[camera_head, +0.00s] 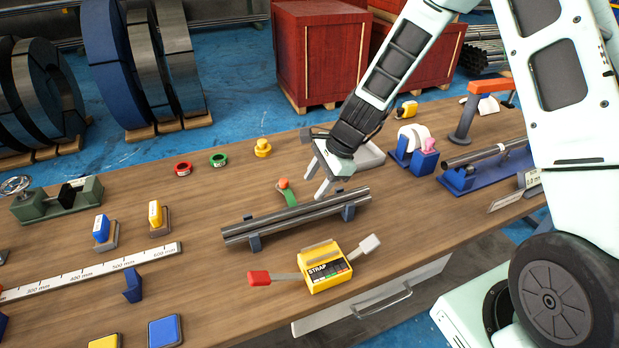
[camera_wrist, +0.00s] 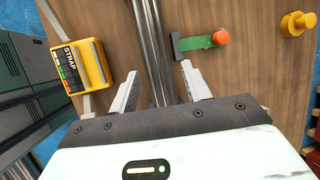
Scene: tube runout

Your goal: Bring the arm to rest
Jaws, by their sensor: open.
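My gripper (camera_head: 326,180) is above the wooden workbench (camera_head: 190,215), just behind the right part of the metal tubes (camera_head: 297,214). The tubes lie side by side on blue supports. In the wrist view my gripper (camera_wrist: 162,85) has its two fingers spread apart, with nothing held between them. The tubes (camera_wrist: 150,40) run under the gap between the fingers in that view. My arm reaches down from the upper right in the head view.
A yellow STRAP tool (camera_head: 325,270) stands in front of the tubes. A green piece with a red knob (camera_head: 286,192) is behind them. A blue fixture (camera_head: 483,170) with a tube is at right. Red and green rings (camera_head: 183,168) lie at the back.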

